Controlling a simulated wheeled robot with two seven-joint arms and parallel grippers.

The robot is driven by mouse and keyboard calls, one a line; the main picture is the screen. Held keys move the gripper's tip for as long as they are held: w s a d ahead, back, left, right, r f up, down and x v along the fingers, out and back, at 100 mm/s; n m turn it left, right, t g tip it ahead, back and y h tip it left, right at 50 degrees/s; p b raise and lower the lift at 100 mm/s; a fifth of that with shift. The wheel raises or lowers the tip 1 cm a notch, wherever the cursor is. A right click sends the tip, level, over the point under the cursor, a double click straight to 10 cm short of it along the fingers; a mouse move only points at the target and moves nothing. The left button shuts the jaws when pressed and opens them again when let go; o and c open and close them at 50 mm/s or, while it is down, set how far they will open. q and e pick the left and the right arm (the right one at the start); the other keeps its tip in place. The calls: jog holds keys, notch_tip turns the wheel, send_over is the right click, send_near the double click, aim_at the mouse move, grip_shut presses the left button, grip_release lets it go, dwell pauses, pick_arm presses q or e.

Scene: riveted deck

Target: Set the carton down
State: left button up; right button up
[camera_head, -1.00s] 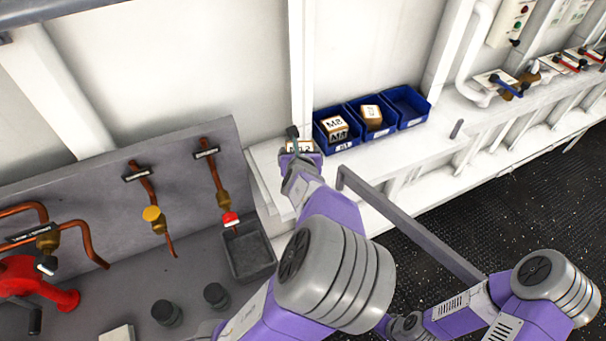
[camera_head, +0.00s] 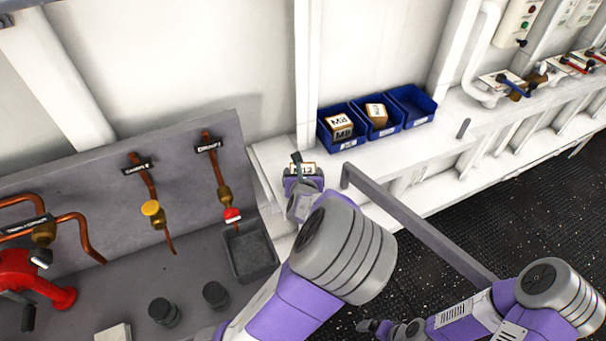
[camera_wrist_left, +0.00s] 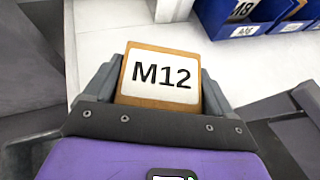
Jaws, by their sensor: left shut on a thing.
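The carton is a small brown box with a white M12 label. It shows in the left wrist view (camera_wrist_left: 160,80) between the two jaws, and its label shows in the head view (camera_head: 307,168). My left gripper (camera_head: 303,175) is shut on it, over the white ledge (camera_head: 272,158) just left of the blue bins. The carton's underside is hidden, so I cannot tell whether it touches the ledge. My right gripper (camera_head: 385,328) is only partly visible at the bottom edge, low over the dark floor; its jaws are unclear.
Three blue bins (camera_head: 344,145) stand in a row on the ledge; two hold brown cartons, such as the M8 one (camera_head: 339,126), and the right one looks empty. A grey rail (camera_head: 420,228) runs in front. A grey sink unit with copper pipes (camera_head: 222,180) is at left.

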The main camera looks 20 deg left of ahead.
pick_arm(q)
jog(key=shift+f, duration=0.15)
jog(key=o, duration=1.1)
jog(key=shift+r, duration=0.25)
jog(key=shift+p+v, duration=1.05)
jog(key=shift+v, duration=4.95)
jog(key=shift+f, duration=0.1)
